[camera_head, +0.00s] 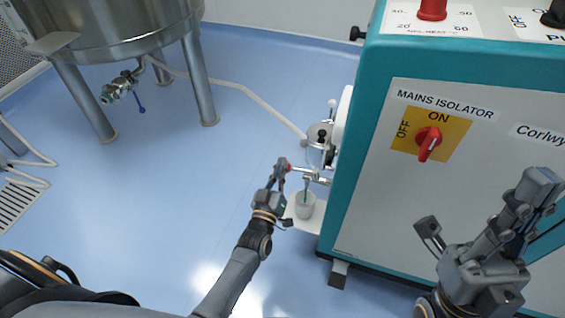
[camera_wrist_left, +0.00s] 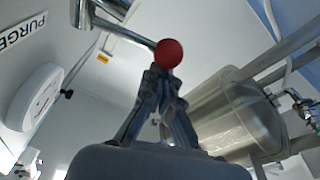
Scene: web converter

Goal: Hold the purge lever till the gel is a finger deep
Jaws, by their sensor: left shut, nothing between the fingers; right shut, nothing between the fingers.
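The purge lever is a metal rod ending in a red ball (camera_head: 289,167), on the valve fittings at the left side of the teal machine. My left gripper (camera_head: 281,165) is shut and empty, its tips right at the ball. In the left wrist view the red ball (camera_wrist_left: 168,52) sits just beyond my closed fingertips (camera_wrist_left: 164,76); whether they touch I cannot tell. A pale cup (camera_head: 305,206) stands upright under the valve on a white shelf (camera_head: 312,222). The gel level in it is not discernible. My right gripper (camera_head: 540,188) is shut and empty in front of the machine.
The teal machine (camera_head: 345,190) fills the right side, with a red isolator switch (camera_head: 429,142) on its front. A steel tank (camera_head: 105,35) on legs stands at the back left. A pale hose (camera_head: 255,97) runs across the blue floor. A PURGE label (camera_wrist_left: 22,30) shows in the wrist view.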

